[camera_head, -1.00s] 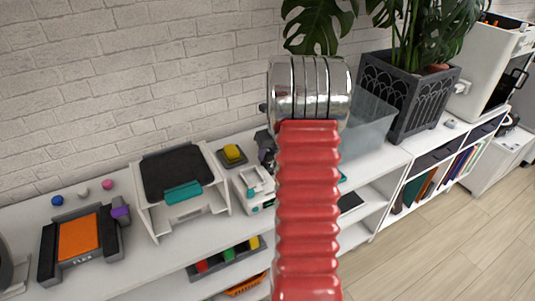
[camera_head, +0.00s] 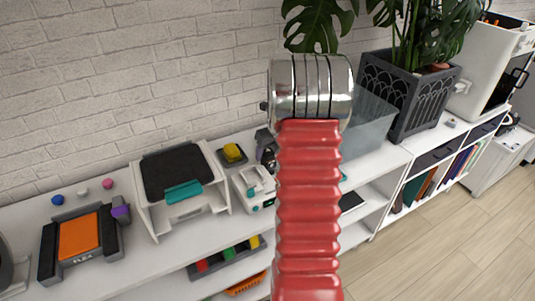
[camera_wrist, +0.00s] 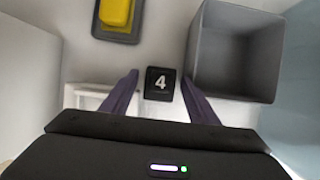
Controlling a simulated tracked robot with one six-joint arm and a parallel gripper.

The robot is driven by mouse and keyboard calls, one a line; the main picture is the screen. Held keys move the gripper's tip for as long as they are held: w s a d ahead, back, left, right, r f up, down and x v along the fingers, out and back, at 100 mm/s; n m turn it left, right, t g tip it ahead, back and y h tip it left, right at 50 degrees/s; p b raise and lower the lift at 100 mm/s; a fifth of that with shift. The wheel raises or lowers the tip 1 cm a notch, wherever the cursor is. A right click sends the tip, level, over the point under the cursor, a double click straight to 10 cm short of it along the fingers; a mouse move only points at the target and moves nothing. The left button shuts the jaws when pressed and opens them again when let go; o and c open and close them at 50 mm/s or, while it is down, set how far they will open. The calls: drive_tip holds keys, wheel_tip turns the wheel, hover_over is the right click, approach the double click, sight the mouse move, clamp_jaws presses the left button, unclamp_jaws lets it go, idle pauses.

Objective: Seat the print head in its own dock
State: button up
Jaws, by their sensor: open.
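My gripper (camera_wrist: 160,95) is open, with its two dark purple fingers on either side of a small black block marked 4 (camera_wrist: 161,82). A gap shows between the fingers and the block, and I cannot tell its height relative to them. In the head view my gripper (camera_head: 266,150) is partly hidden behind my red arm. A yellow block (camera_head: 232,152) sits in a dark grey holder (camera_head: 239,162) against the wall; the yellow block (camera_wrist: 117,14) also shows at the top of the wrist view. I cannot tell for sure which piece is the print head or which holder is its dock.
A grey open bin (camera_wrist: 237,90) stands close right of the block. A white device (camera_head: 251,187) and a white-framed machine (camera_head: 143,206) stand left of my arm. Farther left is a dark machine with an orange plate (camera_head: 78,238). A plant pot (camera_head: 412,105) stands right.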

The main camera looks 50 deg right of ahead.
drive_tip(key=v, duration=1.3)
drive_tip(key=shift+d, duration=0.1)
drive_tip(key=s+a+r+n, duration=0.1)
drive_tip(key=a+r+n, duration=0.3)
drive_tip(key=a+n, duration=0.7)
drive_tip(key=s+a+r+n, duration=0.1)
drive_tip(key=a+r+n, duration=0.55)
drive_tip(key=a, duration=0.75)
drive_tip(key=s+a+f+n+t+y, duration=0.1)
drive_tip(key=s+a+f+n, duration=0.1)
drive_tip(key=s+a+n, duration=1.2)
drive_tip(key=a+n, duration=0.3)
drive_tip(key=n, duration=0.5)
drive_tip(key=shift+s+f, duration=0.3)
drive_tip(key=shift+d, duration=0.1)
